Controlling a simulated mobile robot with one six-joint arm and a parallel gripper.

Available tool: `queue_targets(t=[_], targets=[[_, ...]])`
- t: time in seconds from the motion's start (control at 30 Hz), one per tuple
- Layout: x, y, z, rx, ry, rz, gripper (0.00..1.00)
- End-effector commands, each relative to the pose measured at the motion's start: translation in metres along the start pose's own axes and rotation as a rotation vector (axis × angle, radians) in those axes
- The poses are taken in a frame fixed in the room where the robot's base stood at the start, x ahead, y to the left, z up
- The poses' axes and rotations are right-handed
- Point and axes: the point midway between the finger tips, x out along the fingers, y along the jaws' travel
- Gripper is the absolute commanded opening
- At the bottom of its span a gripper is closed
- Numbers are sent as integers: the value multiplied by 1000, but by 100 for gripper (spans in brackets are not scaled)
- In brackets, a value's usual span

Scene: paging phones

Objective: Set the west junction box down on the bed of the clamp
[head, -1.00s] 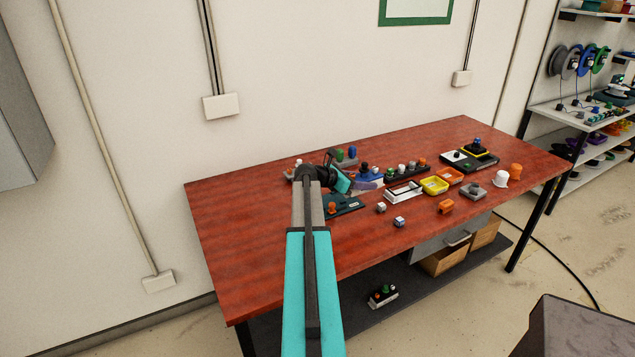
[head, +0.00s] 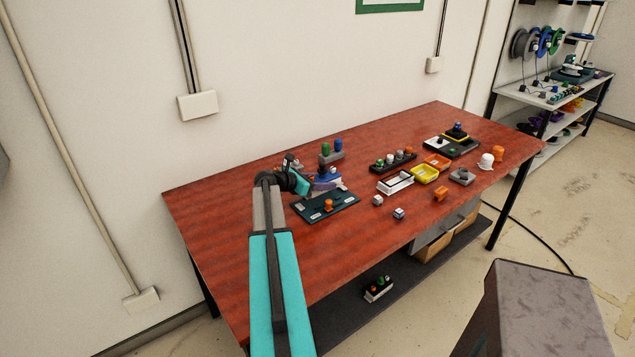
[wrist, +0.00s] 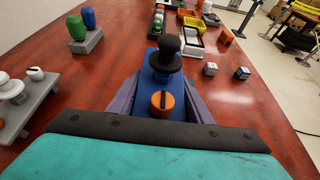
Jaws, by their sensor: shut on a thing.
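My gripper (wrist: 158,100) is shut on a blue box (wrist: 166,83) with a black mushroom knob and an orange dial on top. Its purple fingers press the box from both sides. In the head view the gripper (head: 322,184) and the blue box (head: 331,178) are at the left part of the red bench, just behind a dark teal plate (head: 343,207) with an orange knob. Whether the box touches the bench is hidden. I cannot tell for certain which piece is the clamp; a black base with a yellow part (head: 440,147) stands at the back right.
A grey block with green and blue knobs (head: 331,156) stands behind the gripper. A grey piece with white knobs (wrist: 16,99) is at left in the wrist view. Two small cubes, white (head: 396,189) and yellow trays (head: 424,174) lie to the right. The bench's left end is clear.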

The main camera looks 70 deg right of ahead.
Motion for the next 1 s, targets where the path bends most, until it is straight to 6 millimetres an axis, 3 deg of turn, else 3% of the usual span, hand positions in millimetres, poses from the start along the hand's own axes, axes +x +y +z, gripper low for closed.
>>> queue_targets(t=[0.37, 0.87, 1.0], targets=[[0, 0, -1, 0, -1, 1, 18], [9, 1, -25, -1, -1, 1, 18], [8, 1, -23, -1, -1, 2, 18]])
